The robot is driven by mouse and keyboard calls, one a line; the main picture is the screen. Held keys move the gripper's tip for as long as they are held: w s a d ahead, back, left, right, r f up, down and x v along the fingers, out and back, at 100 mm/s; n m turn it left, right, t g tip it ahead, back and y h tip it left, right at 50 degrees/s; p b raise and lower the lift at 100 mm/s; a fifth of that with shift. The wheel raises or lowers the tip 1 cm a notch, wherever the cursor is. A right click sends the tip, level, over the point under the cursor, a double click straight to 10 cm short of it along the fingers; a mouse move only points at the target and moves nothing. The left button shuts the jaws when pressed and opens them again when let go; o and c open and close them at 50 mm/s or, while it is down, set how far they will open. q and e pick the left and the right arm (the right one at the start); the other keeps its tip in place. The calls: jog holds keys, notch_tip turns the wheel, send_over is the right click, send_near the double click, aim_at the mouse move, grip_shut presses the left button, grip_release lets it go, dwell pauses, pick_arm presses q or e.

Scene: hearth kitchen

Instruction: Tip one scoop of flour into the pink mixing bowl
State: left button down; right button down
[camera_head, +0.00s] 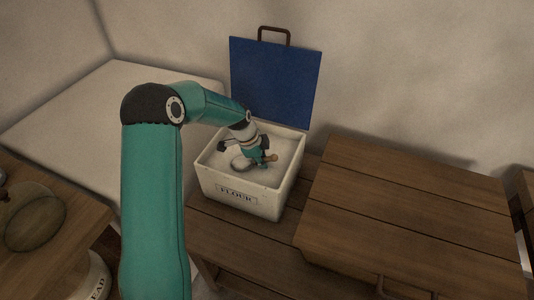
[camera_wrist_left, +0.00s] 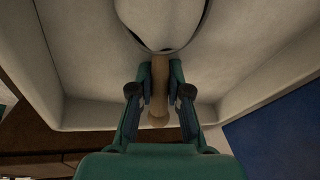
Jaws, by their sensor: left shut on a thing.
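My left gripper (camera_head: 258,157) reaches down into the white flour bin (camera_head: 239,197) and is shut on the wooden handle of the flour scoop (camera_head: 271,158). In the left wrist view the fingers (camera_wrist_left: 160,88) close on both sides of the scoop's handle (camera_wrist_left: 159,100). The scoop's rounded pan is at the top of that view. Pale flour (camera_head: 285,150) lies around it in the bin. I cannot tell how much flour the scoop holds. The pink mixing bowl is not in view, nor is my right gripper.
The bin's blue lid (camera_head: 275,85) stands open behind it. The bin stands on a wooden bench (camera_head: 240,240), and a wooden top (camera_head: 410,215) is to the right. At the left are a round glass-like dish (camera_head: 35,222) and a partly hidden lettered crock (camera_head: 97,280).

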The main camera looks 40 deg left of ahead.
pick_arm(q)
jog(key=shift+a+r+g+y+p, duration=0.25)
jog(key=shift+r+y+p, duration=0.25)
jog(key=shift+r+p, duration=0.25)
jog(key=shift+s+r+g, duration=0.1)
jog(key=shift+r+g, duration=0.15)
jog(key=shift+s+a+r+y, duration=0.1)
jog(key=shift+r+y, duration=0.3)
jog(key=shift+g+y, duration=0.4)
jog(key=shift+w+d+r+p, duration=0.15)
jog(key=shift+r+p, duration=0.6)
jog(key=shift+r, duration=0.55)
jog(key=shift+w+d+r+p, duration=0.15)
jog(key=shift+r+p, duration=0.6)
jog(key=shift+r, duration=0.5)
jog(key=shift+d+r+p, duration=0.15)
jog(key=shift+r+p, duration=0.6)
jog(key=shift+r, duration=0.55)
